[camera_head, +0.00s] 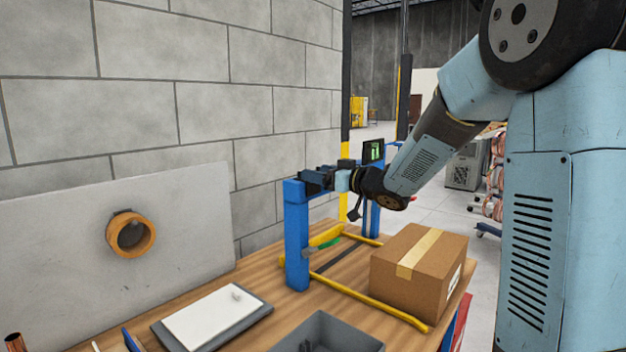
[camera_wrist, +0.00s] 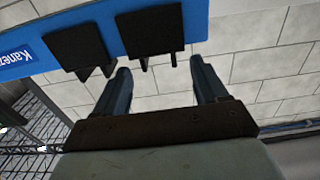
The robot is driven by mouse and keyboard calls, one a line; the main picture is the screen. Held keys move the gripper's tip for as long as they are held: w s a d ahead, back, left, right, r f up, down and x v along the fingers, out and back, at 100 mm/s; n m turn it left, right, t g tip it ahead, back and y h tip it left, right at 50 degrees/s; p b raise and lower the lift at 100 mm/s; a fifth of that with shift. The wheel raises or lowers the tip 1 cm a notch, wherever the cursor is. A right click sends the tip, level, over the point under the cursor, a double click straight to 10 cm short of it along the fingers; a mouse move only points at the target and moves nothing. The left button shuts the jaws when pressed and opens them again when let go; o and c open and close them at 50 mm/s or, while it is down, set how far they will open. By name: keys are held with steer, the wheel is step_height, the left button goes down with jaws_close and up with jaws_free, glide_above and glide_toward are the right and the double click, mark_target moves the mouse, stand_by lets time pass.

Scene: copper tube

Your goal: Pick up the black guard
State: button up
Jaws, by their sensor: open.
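In the wrist view two black pieces sit on a blue bar (camera_wrist: 105,28) with white lettering: one at left (camera_wrist: 75,46) and one at right (camera_wrist: 150,30). Each has small prongs along its lower edge. I cannot tell which one is the black guard. My gripper (camera_wrist: 158,68) is open, with its two dark fingers apart and nothing between them. Its tips are just below the right black piece in the picture. In the head view my gripper (camera_head: 318,178) is at the top of a blue frame (camera_head: 297,235), and the black pieces there are hard to make out.
A cardboard box (camera_head: 418,275), a grey bin (camera_head: 328,332) and a white board on a grey tray (camera_head: 216,318) are on the wooden table (camera_head: 290,300). A grey panel with an orange ring (camera_head: 131,235) leans at the wall. Yellow bars lie around the frame.

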steer(key=shift+f+x, duration=0.1)
steer(key=shift+x, duration=1.55)
steer(key=shift+f+x, duration=0.15)
steer(key=shift+x, duration=1.5)
steer(key=c, duration=1.1)
steer(key=shift+o, duration=0.2)
